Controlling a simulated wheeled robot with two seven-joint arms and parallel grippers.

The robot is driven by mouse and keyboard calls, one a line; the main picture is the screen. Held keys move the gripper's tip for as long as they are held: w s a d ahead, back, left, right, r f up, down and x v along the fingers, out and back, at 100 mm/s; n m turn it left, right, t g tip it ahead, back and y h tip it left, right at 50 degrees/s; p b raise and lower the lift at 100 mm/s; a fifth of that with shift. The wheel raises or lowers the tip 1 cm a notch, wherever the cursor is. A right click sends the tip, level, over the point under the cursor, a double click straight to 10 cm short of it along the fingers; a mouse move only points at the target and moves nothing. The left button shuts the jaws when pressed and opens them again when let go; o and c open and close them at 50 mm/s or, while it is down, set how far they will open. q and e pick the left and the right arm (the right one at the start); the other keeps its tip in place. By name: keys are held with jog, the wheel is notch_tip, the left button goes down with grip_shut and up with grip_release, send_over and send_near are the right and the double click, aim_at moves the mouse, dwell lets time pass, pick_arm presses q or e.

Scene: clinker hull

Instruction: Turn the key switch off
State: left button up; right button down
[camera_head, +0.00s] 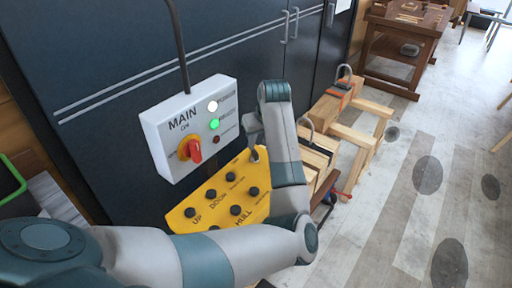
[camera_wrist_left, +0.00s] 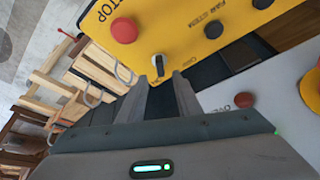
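The yellow control panel (camera_head: 222,194) carries several black buttons and the words UP, DOWN and HULL. In the left wrist view the yellow panel (camera_wrist_left: 175,32) shows a red STOP button (camera_wrist_left: 124,30). Below that button is a small key switch (camera_wrist_left: 126,70) with a pale collar and dark centre. My left gripper (camera_head: 253,146) is at the panel's upper right edge, partly hidden by my own arm. My right gripper is out of view.
A white MAIN box (camera_head: 190,125) with a red rotary switch (camera_head: 194,151) and a lit green lamp (camera_head: 214,125) is mounted above the panel. Dark cabinet doors (camera_head: 110,60) stand behind. Wooden trestles (camera_head: 345,125) stand to the right, with open floor beyond.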

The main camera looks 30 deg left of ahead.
aim_at(255, 152)
pick_arm(q)
jog(key=p+x, duration=0.2)
jog(key=x, duration=0.4)
jog(key=shift+w+a+f, duration=0.1)
jog(key=shift+a+f, duration=0.05)
jog(key=shift+f, duration=0.25)
grip_shut()
